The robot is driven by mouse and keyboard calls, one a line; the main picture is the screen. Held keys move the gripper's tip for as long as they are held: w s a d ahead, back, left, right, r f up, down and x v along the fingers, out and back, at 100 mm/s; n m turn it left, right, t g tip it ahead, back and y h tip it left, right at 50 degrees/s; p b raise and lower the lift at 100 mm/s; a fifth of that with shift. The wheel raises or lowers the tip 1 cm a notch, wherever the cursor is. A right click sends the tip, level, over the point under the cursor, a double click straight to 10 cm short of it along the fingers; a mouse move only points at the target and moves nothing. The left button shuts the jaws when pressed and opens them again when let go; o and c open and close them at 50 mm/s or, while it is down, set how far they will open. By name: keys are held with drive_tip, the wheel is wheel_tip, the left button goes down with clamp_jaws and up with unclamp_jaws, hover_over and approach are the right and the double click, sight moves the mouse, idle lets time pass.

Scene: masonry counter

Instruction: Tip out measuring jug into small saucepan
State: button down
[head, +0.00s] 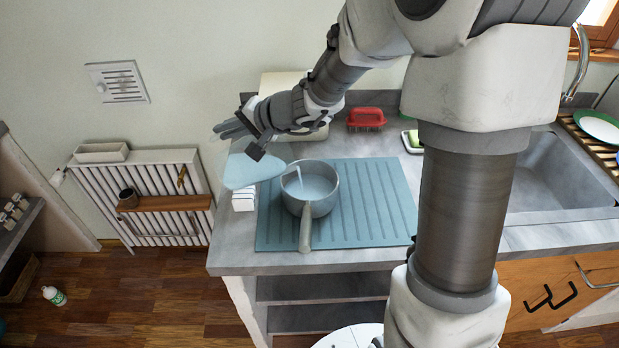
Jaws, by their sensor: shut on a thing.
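The measuring jug (248,171) is pale blue and held tilted on its side, its narrow end over the left rim of the small saucepan. My gripper (258,148) is shut on the jug from above; the exact grip is partly hidden by the fingers. The small saucepan (331,207) is grey and stands upright on a ribbed blue mat, its handle towards the front. A thin pale stream (299,176) falls from the jug into the pan, and pale liquid shows inside the pan.
The blue ribbed mat (375,215) is clear right of the pan. A folded white cloth (243,200) lies below the jug. A red brush (366,118) and a green sponge on a dish (412,141) stand behind. The sink (560,175) is to the right.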

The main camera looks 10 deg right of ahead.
drive_tip(key=shift+d+r, duration=0.15)
drive_tip(key=shift+d, duration=0.1)
idle(0.8)
drive_tip(key=shift+s+d+r+m+t+y+p, duration=0.15)
drive_tip(key=shift+d+r+t+y+p, duration=0.1)
drive_tip(key=shift+d+r+y, duration=0.25)
drive_tip(key=shift+s+d+r+m+t+y+p, duration=0.15)
drive_tip(key=shift+d+r+t+y+p, duration=0.1)
drive_tip(key=shift+d+r+y, duration=0.2)
idle(2.9)
drive_tip(key=shift+s+d+m+t+y, duration=0.2)
drive_tip(key=shift+d+y, duration=0.2)
drive_tip(key=shift+d, duration=0.5)
drive_tip(key=shift+s+d+m+t+y, duration=0.1)
drive_tip(key=shift+s+d+t+y, duration=0.2)
drive_tip(key=shift+d, duration=0.6)
idle(1.0)
